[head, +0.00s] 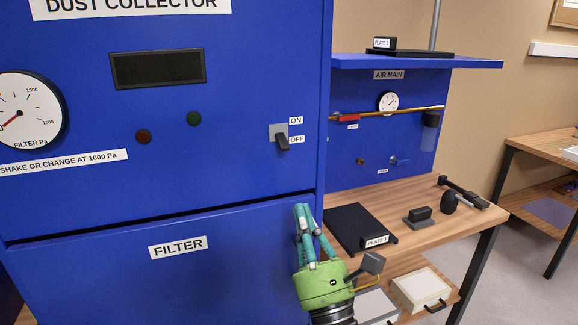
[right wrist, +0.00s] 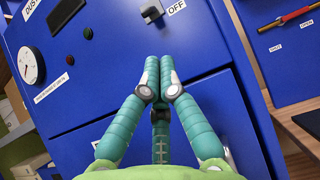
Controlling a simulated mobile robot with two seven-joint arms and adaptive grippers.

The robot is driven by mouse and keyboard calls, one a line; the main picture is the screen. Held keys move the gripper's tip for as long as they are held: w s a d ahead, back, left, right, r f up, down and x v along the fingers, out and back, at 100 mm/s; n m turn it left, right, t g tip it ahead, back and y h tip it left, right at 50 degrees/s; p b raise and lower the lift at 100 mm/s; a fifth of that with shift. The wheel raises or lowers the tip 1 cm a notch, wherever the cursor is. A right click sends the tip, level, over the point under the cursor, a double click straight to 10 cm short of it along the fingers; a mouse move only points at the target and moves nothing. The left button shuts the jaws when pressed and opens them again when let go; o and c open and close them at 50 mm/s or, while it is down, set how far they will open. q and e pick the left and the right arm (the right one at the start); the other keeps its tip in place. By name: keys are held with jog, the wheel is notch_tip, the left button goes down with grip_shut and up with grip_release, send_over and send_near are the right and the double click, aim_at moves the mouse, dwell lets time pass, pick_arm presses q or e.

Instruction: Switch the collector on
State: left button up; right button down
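The dust collector (head: 230,110) is a big blue cabinet filling the left of the head view. Its switch (head: 282,142) is a dark lever on a grey plate, tilted down beside the OFF label (head: 297,139). The ON label (head: 296,121) is above. The switch also shows at the top of the right wrist view (right wrist: 151,12). My right gripper (head: 303,212), green with teal fingers, is below the switch, apart from it. Its fingertips are together with nothing visible between them. My left gripper is not in view.
The collector has a dark display (head: 158,68), dark red (head: 144,136) and green (head: 194,118) lamps, and a filter gauge (head: 28,112). To the right, a wooden bench (head: 440,232) bears a black plate (head: 352,228) and tools. Space before the switch is clear.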

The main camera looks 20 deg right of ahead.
aim_at(288, 164)
jog(key=p+x, duration=0.4)
jog(key=x, duration=0.5)
jog(key=shift+w+d, duration=0.1)
jog(key=shift+w+r+p, duration=0.25)
jog(key=shift+w+p, duration=0.1)
jog(key=shift+r+p, duration=0.15)
jog(key=shift+p, duration=0.45)
jog(key=shift+s+g+p, duration=0.25)
jog(key=shift+g+p, duration=0.05)
jog(key=shift+p, duration=0.05)
jog(key=shift+p, duration=0.35)
jog(key=shift+r+p, duration=0.1)
jog(key=shift+p, duration=0.25)
jog(key=shift+s+g+p, duration=0.1)
jog(key=shift+g+p, duration=0.4)
jog(key=shift+p, duration=0.05)
